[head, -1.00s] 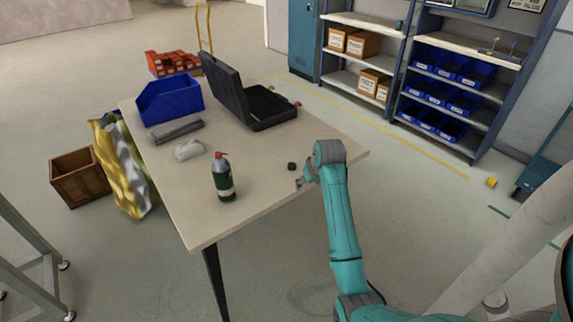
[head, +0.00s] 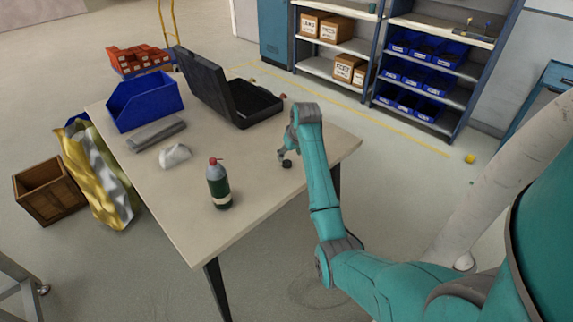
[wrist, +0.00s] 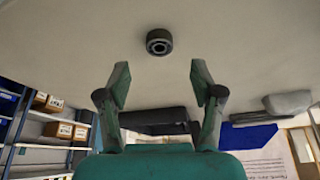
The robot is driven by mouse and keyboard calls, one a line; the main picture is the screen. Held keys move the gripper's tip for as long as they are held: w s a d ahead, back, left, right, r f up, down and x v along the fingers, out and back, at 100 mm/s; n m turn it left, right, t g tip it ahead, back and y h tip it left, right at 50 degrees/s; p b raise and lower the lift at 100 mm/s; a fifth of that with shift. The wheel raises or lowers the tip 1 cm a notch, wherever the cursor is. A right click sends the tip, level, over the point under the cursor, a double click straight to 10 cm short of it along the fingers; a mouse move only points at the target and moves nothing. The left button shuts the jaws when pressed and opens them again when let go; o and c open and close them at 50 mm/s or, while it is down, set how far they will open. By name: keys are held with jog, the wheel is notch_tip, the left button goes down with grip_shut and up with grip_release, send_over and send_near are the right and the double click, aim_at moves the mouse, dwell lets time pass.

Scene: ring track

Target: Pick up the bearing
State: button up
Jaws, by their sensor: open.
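The bearing (head: 287,164) is a small dark ring lying on the table (head: 246,176) near its right side. In the wrist view the bearing (wrist: 159,42) shows as a dark ring with a lighter centre, ahead of the fingertips and roughly midway between them. My gripper (head: 284,153) is close to the bearing in the head view, just above it in the picture. In the wrist view my gripper (wrist: 157,78) is open, with two green-tipped fingers apart and nothing between them.
A green bottle with a red cap (head: 219,184) stands left of the bearing. A white crumpled cloth (head: 175,156), a grey roll (head: 158,134), a blue bin (head: 145,99) and an open black case (head: 255,103) are farther back. Bare tabletop surrounds the bearing.

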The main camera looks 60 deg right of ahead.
aim_at(287, 163)
jog(key=shift+x, duration=2.7)
jog(key=shift+s+a+f, duration=0.1)
jog(key=shift+s, duration=0.05)
grip_shut()
